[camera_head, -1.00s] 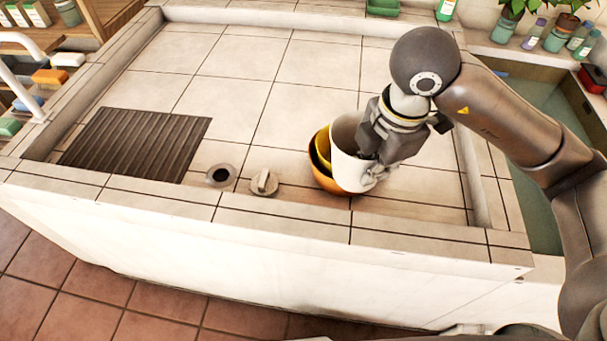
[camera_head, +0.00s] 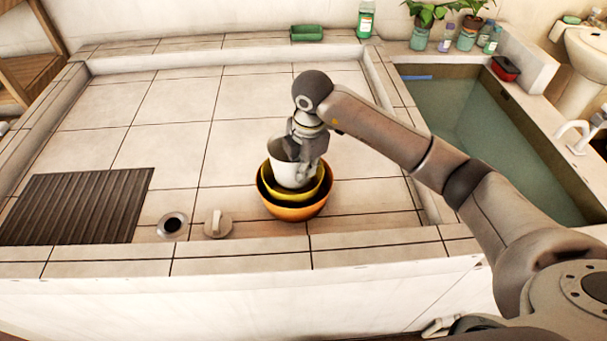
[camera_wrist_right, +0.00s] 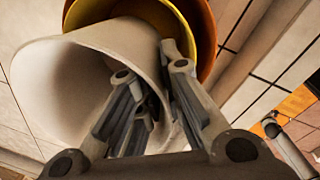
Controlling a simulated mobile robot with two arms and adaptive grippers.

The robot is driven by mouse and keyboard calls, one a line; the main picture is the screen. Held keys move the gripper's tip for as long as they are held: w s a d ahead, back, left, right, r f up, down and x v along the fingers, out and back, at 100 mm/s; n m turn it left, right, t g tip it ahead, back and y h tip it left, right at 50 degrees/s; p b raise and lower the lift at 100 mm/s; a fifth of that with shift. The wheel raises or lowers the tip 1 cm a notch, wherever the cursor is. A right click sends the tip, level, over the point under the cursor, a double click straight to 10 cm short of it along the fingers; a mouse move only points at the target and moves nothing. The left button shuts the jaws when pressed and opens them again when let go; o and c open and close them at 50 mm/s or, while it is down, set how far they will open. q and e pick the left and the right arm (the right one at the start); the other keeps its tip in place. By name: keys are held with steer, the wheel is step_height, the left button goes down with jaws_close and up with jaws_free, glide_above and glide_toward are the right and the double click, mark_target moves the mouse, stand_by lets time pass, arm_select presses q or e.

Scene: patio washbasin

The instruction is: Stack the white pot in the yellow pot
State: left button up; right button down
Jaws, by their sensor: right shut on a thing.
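The white pot (camera_head: 287,172) is in my right gripper (camera_head: 303,163), which is shut on its wall. The pot's lower end is at the mouth of the yellow pot (camera_head: 309,191), above or inside it; whether it touches the bottom is hidden. The yellow pot sits nested in an orange bowl (camera_head: 300,213) on the tiled basin floor. In the right wrist view, the white pot (camera_wrist_right: 85,75) fills the left, with my right gripper's fingers (camera_wrist_right: 150,105) on its wall. The yellow pot (camera_wrist_right: 183,15) shows behind it. My left gripper is not in view.
A drain hole (camera_head: 172,224), a round plug (camera_head: 218,224) and a ribbed dark panel (camera_head: 76,206) lie left of the bowls. A water trough (camera_head: 480,135) is at the right. A green tray (camera_head: 307,33) and bottles stand on the back ledge. The tiles behind the pots are clear.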

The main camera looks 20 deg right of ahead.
step_height(320, 180, down, 2)
steer(key=shift+s+f+p, duration=0.1)
steer(key=shift+f+p, duration=0.1)
steer(key=shift+p, duration=0.15)
steer(key=shift+f, duration=0.25)
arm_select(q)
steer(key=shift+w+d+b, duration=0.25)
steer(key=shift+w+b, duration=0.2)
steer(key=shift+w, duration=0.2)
arm_select(e)
steer(key=shift+f, duration=0.65)
steer(key=c, duration=1.9)
jaws_free()
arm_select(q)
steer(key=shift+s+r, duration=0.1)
arm_select(e)
steer(key=shift+o, duration=0.2)
